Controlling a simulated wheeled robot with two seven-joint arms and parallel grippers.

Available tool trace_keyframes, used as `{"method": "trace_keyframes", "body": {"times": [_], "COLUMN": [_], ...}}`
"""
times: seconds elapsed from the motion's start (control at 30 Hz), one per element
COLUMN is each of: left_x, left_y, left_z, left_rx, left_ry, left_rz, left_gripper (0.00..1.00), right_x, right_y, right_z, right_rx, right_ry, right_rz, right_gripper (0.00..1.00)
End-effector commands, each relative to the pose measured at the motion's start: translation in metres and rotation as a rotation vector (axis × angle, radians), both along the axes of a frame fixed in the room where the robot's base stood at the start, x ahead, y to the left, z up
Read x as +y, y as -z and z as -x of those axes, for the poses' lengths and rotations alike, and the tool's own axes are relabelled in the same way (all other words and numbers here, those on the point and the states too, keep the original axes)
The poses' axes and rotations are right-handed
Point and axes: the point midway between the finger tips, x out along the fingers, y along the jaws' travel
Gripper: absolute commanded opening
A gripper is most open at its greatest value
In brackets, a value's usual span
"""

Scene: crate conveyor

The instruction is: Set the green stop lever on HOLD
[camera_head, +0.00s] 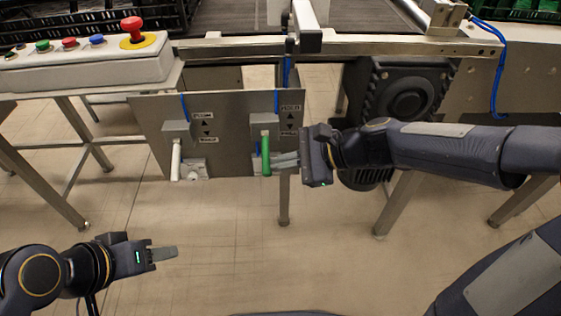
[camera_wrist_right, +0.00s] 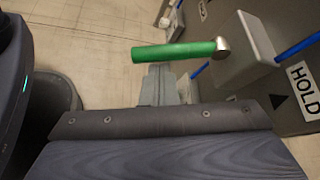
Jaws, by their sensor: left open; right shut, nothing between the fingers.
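The green stop lever (camera_head: 266,156) hangs downward from a grey block on the metal panel (camera_head: 232,118). In the right wrist view the green lever (camera_wrist_right: 175,52) lies across the top centre, with its pivot at its right end and a HOLD label (camera_wrist_right: 303,88) beyond it. My right gripper (camera_head: 285,161) is shut and empty. Its fingers are just right of the lever's lower part; I cannot tell whether they touch it. The fingertips also show in the right wrist view (camera_wrist_right: 160,75), just below the lever. My left gripper (camera_head: 164,253) is open and empty, low at the left, far from the panel.
A white lever (camera_head: 176,160) hangs on the same panel, left of the green one. A control box (camera_head: 85,60) with several coloured buttons and a red mushroom button (camera_head: 133,30) stands at upper left. A black motor (camera_head: 395,95) is behind my right arm. The floor below the panel is clear.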

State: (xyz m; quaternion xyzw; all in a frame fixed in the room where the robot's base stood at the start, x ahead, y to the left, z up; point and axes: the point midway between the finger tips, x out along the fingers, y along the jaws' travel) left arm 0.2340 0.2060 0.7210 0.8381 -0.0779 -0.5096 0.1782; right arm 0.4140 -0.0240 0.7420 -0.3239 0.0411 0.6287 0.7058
Motion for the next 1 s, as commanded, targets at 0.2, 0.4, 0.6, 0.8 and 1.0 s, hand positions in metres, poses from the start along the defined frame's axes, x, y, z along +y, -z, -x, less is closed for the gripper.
{"method": "trace_keyframes", "body": {"times": [0.2, 0.4, 0.6, 0.8, 1.0], "left_x": [0.0, 0.0, 0.0, 0.0, 0.0], "left_y": [-0.016, -0.023, -0.033, -0.046, -0.076], "left_z": [0.0, 0.0, 0.0, 0.0, 0.0], "left_rx": [0.0, 0.0, 0.0, 0.0, 0.0], "left_ry": [0.0, 0.0, 0.0, 0.0, 0.0], "left_rz": [0.0, 0.0, 0.0, 0.0, 0.0], "left_gripper": [0.44, 0.44, 0.44, 0.44, 0.44], "right_x": [0.0, 0.0, 0.0, 0.0, 0.0], "right_y": [-0.006, -0.005, -0.008, -0.011, -0.02], "right_z": [0.001, 0.002, 0.003, 0.004, 0.006], "right_rx": [0.04, 0.069, 0.101, 0.14, 0.222], "right_ry": [0.001, 0.002, 0.0, 0.0, -0.001], "right_rz": [0.001, 0.0, 0.0, 0.0, 0.0], "right_gripper": [0.0, 0.0, 0.0, 0.0, 0.0]}}
